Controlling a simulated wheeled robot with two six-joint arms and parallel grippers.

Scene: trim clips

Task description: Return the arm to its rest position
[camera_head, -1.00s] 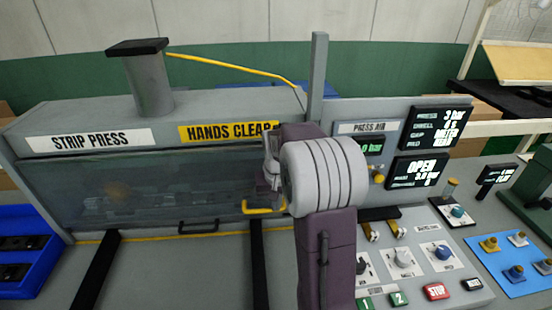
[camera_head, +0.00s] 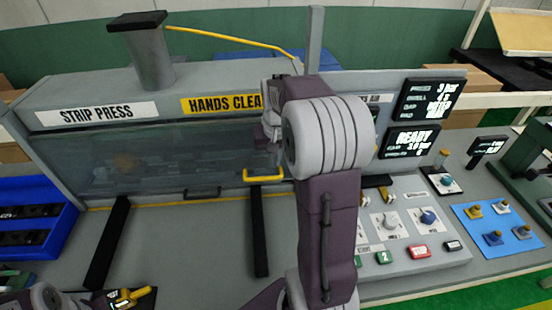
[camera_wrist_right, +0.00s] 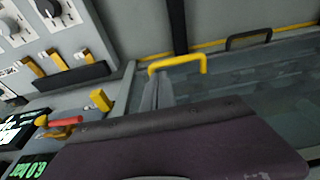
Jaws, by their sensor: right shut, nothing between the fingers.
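My right arm reaches up through the middle of the head view. Its gripper (camera_head: 268,135) is mostly hidden behind the wrist, in front of the strip press's clear guard. In the right wrist view its grey fingers (camera_wrist_right: 156,92) are together and empty, overlapping the yellow guard handle (camera_wrist_right: 178,65) in the picture; I cannot tell if they touch it. The yellow handle also shows in the head view (camera_head: 264,177). Part of my left arm shows at the bottom left, with a dark and yellow end (camera_head: 128,298); its jaws are unclear.
The strip press (camera_head: 165,160) fills the left and centre. A blue bin (camera_head: 40,220) stands at left. At right are the control panel (camera_head: 400,235), a screen reading READY (camera_head: 412,141) and a blue mat (camera_head: 515,240) with several pegs. Bare worktop (camera_head: 190,240) lies before the press.

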